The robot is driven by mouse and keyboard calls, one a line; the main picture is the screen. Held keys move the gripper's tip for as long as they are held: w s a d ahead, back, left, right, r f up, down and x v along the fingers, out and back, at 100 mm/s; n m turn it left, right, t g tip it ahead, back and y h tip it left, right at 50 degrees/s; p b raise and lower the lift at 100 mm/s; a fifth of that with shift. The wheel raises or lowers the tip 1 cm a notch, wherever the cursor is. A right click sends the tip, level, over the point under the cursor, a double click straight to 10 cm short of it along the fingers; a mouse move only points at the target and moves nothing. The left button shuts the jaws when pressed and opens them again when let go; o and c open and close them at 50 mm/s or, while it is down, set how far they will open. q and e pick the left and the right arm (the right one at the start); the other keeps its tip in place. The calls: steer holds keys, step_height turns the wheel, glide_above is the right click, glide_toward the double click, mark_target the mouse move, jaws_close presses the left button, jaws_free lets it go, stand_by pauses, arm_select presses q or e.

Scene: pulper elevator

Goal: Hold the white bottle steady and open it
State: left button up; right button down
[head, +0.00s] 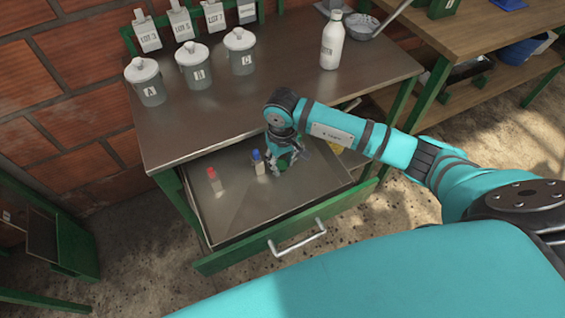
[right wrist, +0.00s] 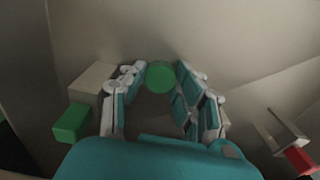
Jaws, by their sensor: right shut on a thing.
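In the right wrist view the right gripper (right wrist: 160,85) is shut on a small green-topped thing (right wrist: 160,75), whose round green end shows between the fingertips. The rest of that thing is hidden by the fingers. My left gripper is out of view.
The open drawer (head: 235,250) also holds a blue-capped small bottle (head: 258,162) next to my right gripper and a red-capped one (head: 214,181) farther left. Lidded grey tins and a metal pan (head: 361,26) stand on the worktop (head: 290,70). Its front middle is clear.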

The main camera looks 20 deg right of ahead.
mark_target(283, 165)
steer(key=c, duration=1.3)
jaws_free()
steer(key=shift+s+f, duration=0.45)
steer(key=shift+f, duration=0.15)
steer(key=o, duration=0.3)
steer(key=shift+w+f, duration=0.1)
steer(key=shift+f, duration=0.05)
steer(key=shift+r+p, duration=0.3)
steer(key=shift+r, duration=0.05)
steer(key=shift+w+r+p, duration=0.3)
steer(key=shift+r+p, duration=0.25)
steer(key=shift+r, duration=0.4)
step_height(283, 165, up, 11)
steer(key=shift+r+b, duration=0.1)
steer(key=shift+b, duration=0.2)
steer(key=shift+s, duration=0.15)
